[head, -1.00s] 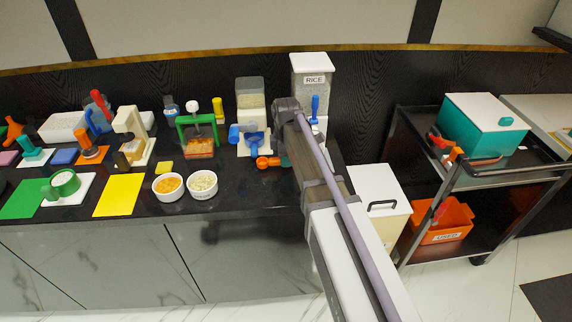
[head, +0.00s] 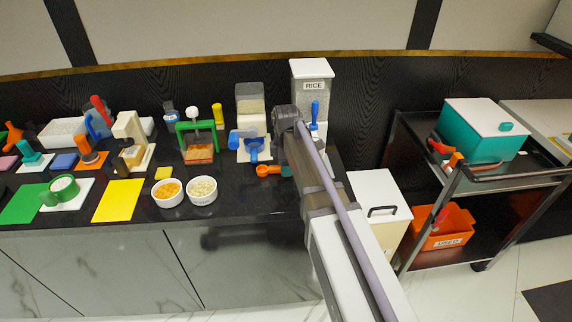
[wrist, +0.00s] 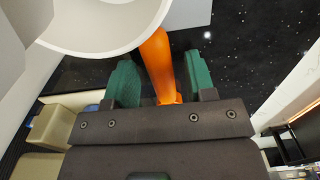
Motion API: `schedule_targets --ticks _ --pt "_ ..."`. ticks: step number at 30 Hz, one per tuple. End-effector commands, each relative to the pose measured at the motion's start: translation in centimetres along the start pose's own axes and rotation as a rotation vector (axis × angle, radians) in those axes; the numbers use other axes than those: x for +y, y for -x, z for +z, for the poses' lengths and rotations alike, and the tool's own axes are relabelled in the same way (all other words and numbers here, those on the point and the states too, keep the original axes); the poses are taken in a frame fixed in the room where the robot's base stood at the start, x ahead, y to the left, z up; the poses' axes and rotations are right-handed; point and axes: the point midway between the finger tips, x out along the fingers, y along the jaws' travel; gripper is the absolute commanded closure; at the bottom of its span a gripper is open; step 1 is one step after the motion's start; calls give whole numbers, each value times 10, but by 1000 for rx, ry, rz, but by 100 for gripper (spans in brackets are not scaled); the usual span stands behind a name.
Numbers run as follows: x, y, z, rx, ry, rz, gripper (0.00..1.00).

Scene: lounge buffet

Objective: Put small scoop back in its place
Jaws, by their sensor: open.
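A small orange scoop (head: 266,170) lies on the black counter in front of the dispensers, its handle toward my arm. In the wrist view, an orange handle (wrist: 158,62) stands between the two green fingers of my gripper (wrist: 160,85).
The rice dispenser (head: 312,72) with a blue lever and another grain dispenser (head: 250,100) stand behind the scoop. Two white bowls (head: 202,197) of food sit to the left. A white bin (head: 378,190) and a cart (head: 480,185) are at the right.

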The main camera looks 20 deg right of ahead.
Motion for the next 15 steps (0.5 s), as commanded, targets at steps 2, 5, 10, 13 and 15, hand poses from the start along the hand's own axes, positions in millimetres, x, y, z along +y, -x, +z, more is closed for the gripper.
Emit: schedule_targets --ticks 2,5,10,13,15 --pt "0 10 0 0 0 0 50" --pt "0 29 0 0 0 0 50" --pt "0 76 0 0 0 0 50" --pt "0 103 0 0 0 0 50" --pt "0 117 0 0 0 0 50"
